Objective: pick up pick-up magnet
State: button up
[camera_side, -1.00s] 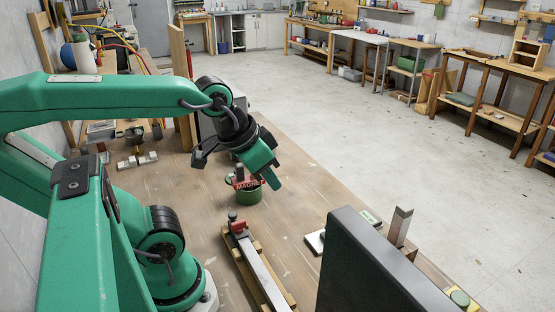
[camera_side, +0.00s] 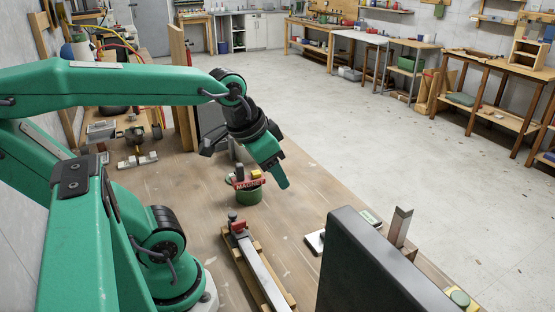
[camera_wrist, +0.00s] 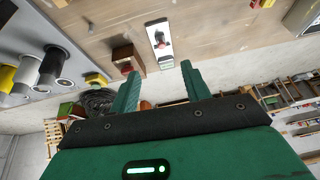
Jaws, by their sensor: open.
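The pick-up magnet (camera_side: 248,184) is a red piece lettered MAGNET, sitting on a green round base (camera_side: 249,196) on the wooden bench in the side view. A small yellow block shows at its top. My gripper (camera_side: 276,178) is just above and to the right of it in the picture, pointing down and to the right, apart from the magnet as far as I can tell. In the wrist view my gripper (camera_wrist: 160,70) has its two green fingers spread with nothing between them. I cannot make out the magnet surely in that view.
A long metal bar on a wooden stand with a red clamp (camera_side: 238,227) lies in front of the magnet. A large dark panel (camera_side: 375,265) stands at the front right. A small machine (camera_side: 136,134) and grey parts lie at the back left. The bench right of the magnet is bare.

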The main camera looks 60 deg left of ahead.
jog(key=w+a+g, duration=0.2)
jog(key=w+a, duration=0.2)
jog(key=a, duration=0.3)
jog(key=m+g, duration=0.1)
jog(key=g, duration=0.2)
send_over(243, 169)
notch_tip(243, 169, down, 9)
jog(key=shift+w+a+f, duration=0.1)
jog(key=shift+a+f, duration=0.1)
jog(key=shift+f, duration=1.1)
jog(key=shift+w+a+f, duration=0.1)
jog(key=shift+a+f, duration=0.05)
jog(key=shift+f, duration=1.2)
jog(key=shift+w+a+f, duration=0.1)
jog(key=shift+a+f, duration=0.1)
jog(key=shift+f, duration=1.1)
grip_shut()
